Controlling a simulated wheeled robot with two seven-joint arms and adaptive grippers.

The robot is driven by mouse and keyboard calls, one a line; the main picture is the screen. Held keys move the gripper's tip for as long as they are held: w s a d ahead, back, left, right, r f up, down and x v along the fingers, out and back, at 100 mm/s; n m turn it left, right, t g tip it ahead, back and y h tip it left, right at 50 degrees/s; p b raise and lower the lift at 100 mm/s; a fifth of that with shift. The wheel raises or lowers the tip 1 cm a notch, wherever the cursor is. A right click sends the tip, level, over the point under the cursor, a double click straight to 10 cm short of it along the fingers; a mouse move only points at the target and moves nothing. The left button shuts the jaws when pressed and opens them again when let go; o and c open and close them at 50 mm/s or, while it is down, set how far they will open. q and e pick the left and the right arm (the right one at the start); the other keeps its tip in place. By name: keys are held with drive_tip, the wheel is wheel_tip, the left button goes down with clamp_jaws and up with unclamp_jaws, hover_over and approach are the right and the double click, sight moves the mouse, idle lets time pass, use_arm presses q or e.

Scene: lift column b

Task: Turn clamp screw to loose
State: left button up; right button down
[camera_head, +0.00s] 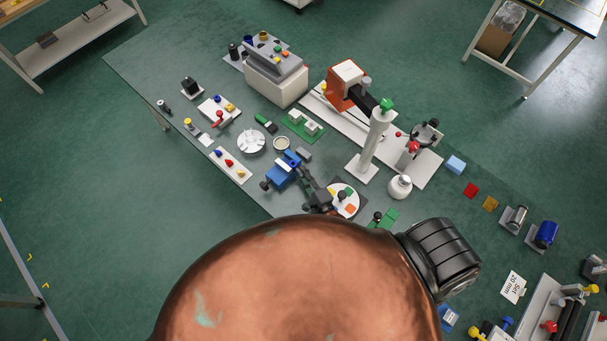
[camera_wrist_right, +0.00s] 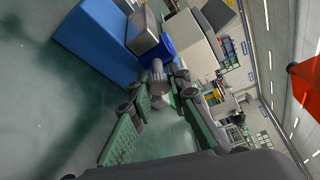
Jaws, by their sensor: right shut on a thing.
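A blue clamp (camera_head: 279,178) stands at the near edge of the workbench; in the right wrist view it is a large blue block (camera_wrist_right: 92,42) at the upper left. Its clamp screw (camera_wrist_right: 157,76) shows there as a grey knob by a blue collar. My right gripper (camera_wrist_right: 162,88) is shut on the clamp screw, one finger on each side. In the head view my dark right gripper (camera_head: 305,180) is just right of the clamp, and its grip on the screw is too small to make out. My left gripper is not in view.
A large copper-coloured rounded thing (camera_head: 300,285) with a black ribbed part (camera_head: 443,255) blocks the lower head view. A round dial plate (camera_head: 347,207) lies right of the gripper. A white column (camera_head: 371,145) stands farther right. A white round tray (camera_head: 251,143) is behind the clamp.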

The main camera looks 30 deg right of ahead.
drive_tip(key=c, duration=1.8)
unclamp_jaws()
drive_tip(key=shift+o, duration=0.2)
drive_tip(key=s, duration=0.4)
drive_tip(key=s+r, duration=0.1)
drive_tip(key=s, duration=0.7)
drive_tip(key=shift+d+r, duration=0.1)
drive_tip(key=shift+r, duration=0.15)
